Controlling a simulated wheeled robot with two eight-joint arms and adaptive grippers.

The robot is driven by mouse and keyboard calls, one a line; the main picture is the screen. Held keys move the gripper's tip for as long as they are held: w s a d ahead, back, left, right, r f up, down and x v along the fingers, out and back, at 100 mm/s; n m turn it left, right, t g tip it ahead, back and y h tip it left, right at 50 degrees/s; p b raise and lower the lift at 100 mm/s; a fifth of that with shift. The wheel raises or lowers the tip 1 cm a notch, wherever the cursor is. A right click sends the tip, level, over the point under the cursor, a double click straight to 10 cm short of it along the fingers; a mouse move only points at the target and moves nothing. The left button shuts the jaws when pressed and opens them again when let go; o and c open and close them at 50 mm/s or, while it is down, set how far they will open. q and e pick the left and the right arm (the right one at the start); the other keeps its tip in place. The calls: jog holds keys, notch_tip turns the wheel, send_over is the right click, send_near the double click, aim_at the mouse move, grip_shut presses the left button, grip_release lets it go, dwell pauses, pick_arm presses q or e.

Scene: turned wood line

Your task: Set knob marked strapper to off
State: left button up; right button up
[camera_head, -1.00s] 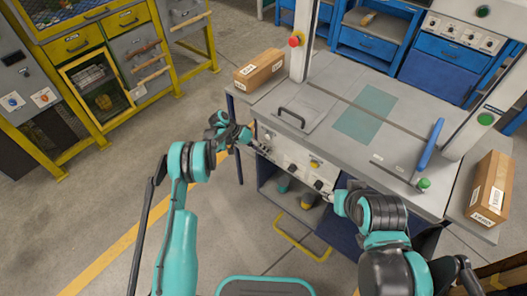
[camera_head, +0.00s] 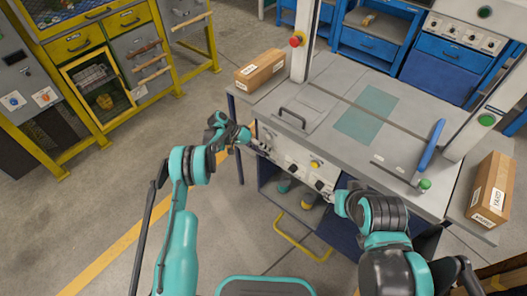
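The strapping machine's pale front panel (camera_head: 291,160) carries small controls, among them a yellow one (camera_head: 316,164) and a dark knob (camera_head: 319,184) near the right end. Their markings are too small to read, so I cannot tell which knob is the strapper's. My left gripper (camera_head: 262,149) is at the left end of this panel, against or just in front of it, and hides part of it. Its fingers are too small to judge. My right arm reaches the panel's right end; its gripper (camera_head: 332,192) is mostly hidden by the arm, close to the dark knob.
The grey machine top (camera_head: 335,85) has a black handle (camera_head: 291,117) and a blue lever (camera_head: 432,145). Cardboard boxes stand at its left (camera_head: 260,69) and right (camera_head: 492,189). A yellow bar (camera_head: 303,240) sticks out below the panel. Open floor lies to the left.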

pick_arm(q)
jog(key=v, duration=1.2)
